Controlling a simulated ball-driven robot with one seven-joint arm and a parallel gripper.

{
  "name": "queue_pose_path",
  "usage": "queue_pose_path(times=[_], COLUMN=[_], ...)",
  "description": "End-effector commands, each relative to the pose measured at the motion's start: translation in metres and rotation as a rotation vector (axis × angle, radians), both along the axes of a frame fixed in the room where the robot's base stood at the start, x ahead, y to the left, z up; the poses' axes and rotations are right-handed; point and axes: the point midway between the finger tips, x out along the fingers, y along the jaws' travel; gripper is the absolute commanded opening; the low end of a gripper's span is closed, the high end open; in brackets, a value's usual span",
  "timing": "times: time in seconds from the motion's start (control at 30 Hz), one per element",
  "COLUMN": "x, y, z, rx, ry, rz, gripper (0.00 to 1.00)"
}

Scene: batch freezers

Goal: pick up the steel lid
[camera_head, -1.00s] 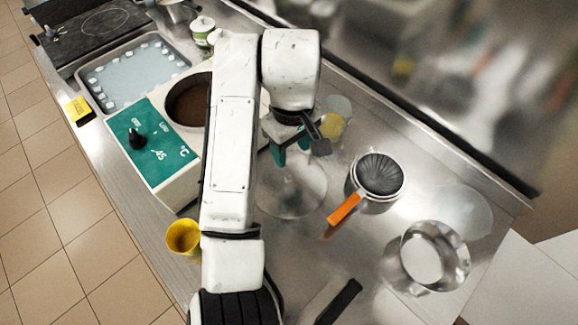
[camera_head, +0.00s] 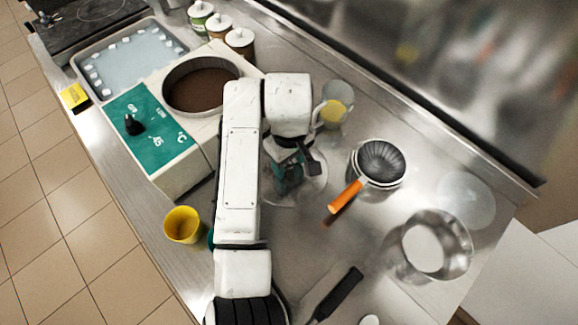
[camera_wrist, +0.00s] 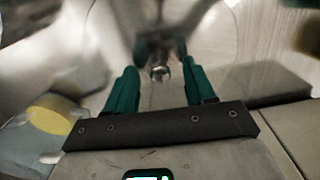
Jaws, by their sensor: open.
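The steel lid (camera_head: 314,188) is a round, shiny disc lying on the steel counter, partly hidden under my gripper in the head view. In the wrist view its broad surface (camera_wrist: 245,45) fills much of the upper picture, blurred by reflections. A small metal knob (camera_wrist: 160,73) shows between my fingers. My gripper (camera_head: 287,180) is over the lid. In the wrist view my gripper (camera_wrist: 161,60) has its two teal fingers apart, one on each side of the knob. I see no clear contact with it.
A jug with yellow contents (camera_head: 333,109) stands close behind the lid. A yellow cup (camera_head: 183,226) and a teal-panelled warmer (camera_head: 150,140) are left. A black-handled spatula (camera_head: 340,294) lies in front.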

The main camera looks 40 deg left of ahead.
Motion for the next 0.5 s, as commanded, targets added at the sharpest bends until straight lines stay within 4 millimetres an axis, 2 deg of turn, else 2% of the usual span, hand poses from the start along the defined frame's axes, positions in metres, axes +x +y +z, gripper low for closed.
queue_pose_path(times=[0.13, 0.5], x=[0.0, -0.0001], y=[0.0, -0.0001], z=[0.0, 0.0003], rx=[0.0, 0.0], ry=[0.0, 0.0], rz=[0.0, 0.0], gripper=[0.52, 0.17])
